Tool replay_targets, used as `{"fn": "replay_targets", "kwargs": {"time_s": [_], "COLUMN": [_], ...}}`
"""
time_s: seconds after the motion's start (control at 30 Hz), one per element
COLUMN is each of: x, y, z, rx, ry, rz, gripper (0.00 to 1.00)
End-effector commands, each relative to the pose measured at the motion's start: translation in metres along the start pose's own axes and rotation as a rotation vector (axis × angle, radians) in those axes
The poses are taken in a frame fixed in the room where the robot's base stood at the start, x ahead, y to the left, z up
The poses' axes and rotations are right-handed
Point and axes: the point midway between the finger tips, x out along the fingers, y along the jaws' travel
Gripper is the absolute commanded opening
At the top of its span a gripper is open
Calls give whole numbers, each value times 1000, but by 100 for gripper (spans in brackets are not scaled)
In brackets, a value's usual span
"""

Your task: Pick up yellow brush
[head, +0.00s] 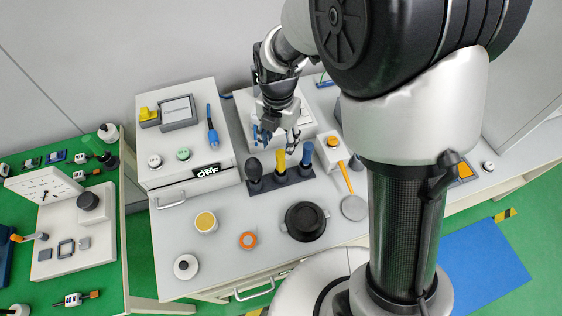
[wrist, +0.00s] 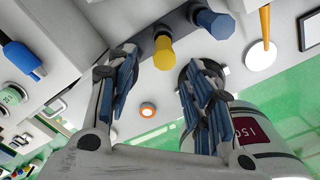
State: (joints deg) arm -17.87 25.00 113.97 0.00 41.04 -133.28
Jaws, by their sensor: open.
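The yellow brush (head: 281,161) stands upright in a dark holder (head: 264,186), between a black brush (head: 254,168) on its left and a blue brush (head: 306,155) on its right. My gripper (head: 277,137) is open and empty, just behind and above the brushes in the head view. In the wrist view, the yellow brush (wrist: 163,52) shows beyond the gap between my open fingers (wrist: 161,92), with the blue brush (wrist: 215,23) to its right. No contact shows. The black brush is mostly hidden by the left finger there.
A white box (head: 190,145) with an OFF display stands left of the holder. An orange-handled tool (head: 345,177) lies to the right. In front are a black round dish (head: 303,222), an orange ring (head: 248,240) and a yellow-topped jar (head: 206,222). The table between them is clear.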

Motion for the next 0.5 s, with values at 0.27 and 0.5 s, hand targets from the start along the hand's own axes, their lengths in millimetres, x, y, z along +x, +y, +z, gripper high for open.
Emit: {"fn": "replay_targets", "kwargs": {"time_s": [0.27,0.5], "x": [47,59], "y": [-1,-2], "z": [0,0], "rx": [2,2], "ry": [1,0], "rz": [-1,0], "gripper": [47,47]}}
